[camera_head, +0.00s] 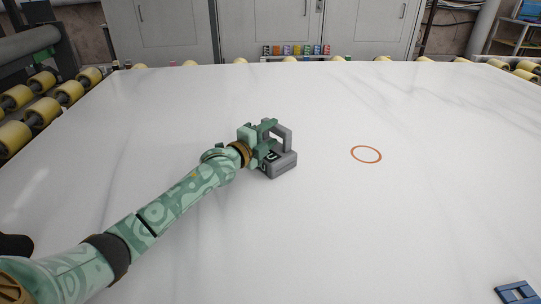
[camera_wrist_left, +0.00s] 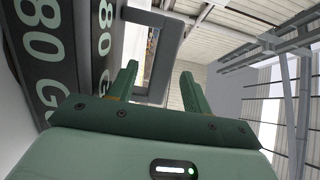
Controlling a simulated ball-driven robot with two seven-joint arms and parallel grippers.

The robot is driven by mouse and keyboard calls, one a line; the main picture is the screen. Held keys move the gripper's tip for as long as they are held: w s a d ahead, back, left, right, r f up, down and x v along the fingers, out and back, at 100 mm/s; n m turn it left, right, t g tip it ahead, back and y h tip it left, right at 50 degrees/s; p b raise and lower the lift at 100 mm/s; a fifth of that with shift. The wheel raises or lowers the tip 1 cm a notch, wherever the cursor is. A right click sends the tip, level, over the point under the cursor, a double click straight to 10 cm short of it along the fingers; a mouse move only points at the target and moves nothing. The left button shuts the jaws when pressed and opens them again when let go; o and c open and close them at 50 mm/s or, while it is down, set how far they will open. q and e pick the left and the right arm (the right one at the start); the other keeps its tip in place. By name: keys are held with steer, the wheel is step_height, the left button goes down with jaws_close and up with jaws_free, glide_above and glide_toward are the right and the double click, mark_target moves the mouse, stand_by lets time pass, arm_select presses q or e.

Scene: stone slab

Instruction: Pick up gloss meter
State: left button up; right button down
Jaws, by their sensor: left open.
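The gloss meter (camera_head: 284,167) is a grey block with a tall handle, standing on the white stone slab (camera_head: 400,220) near the middle of the head view. In the left wrist view its dark side with large "80 GU" lettering (camera_wrist_left: 45,45) fills the left. My left gripper (camera_head: 272,138) is open at the handle, coming from the left. In the left wrist view its two green fingers stand apart, with part of the grey handle showing between and beyond them. I cannot tell whether they touch it. My right gripper is not in view.
An orange ring (camera_head: 366,154) marks the slab to the right of the meter. A blue slotted item (camera_head: 516,292) lies at the lower right, cut by the frame. Yellow rollers (camera_head: 42,110) line the left side. Grey cabinets stand behind. The slab is otherwise clear.

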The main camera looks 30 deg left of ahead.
arm_select(q)
steer(key=shift+r, duration=0.1)
jaws_close()
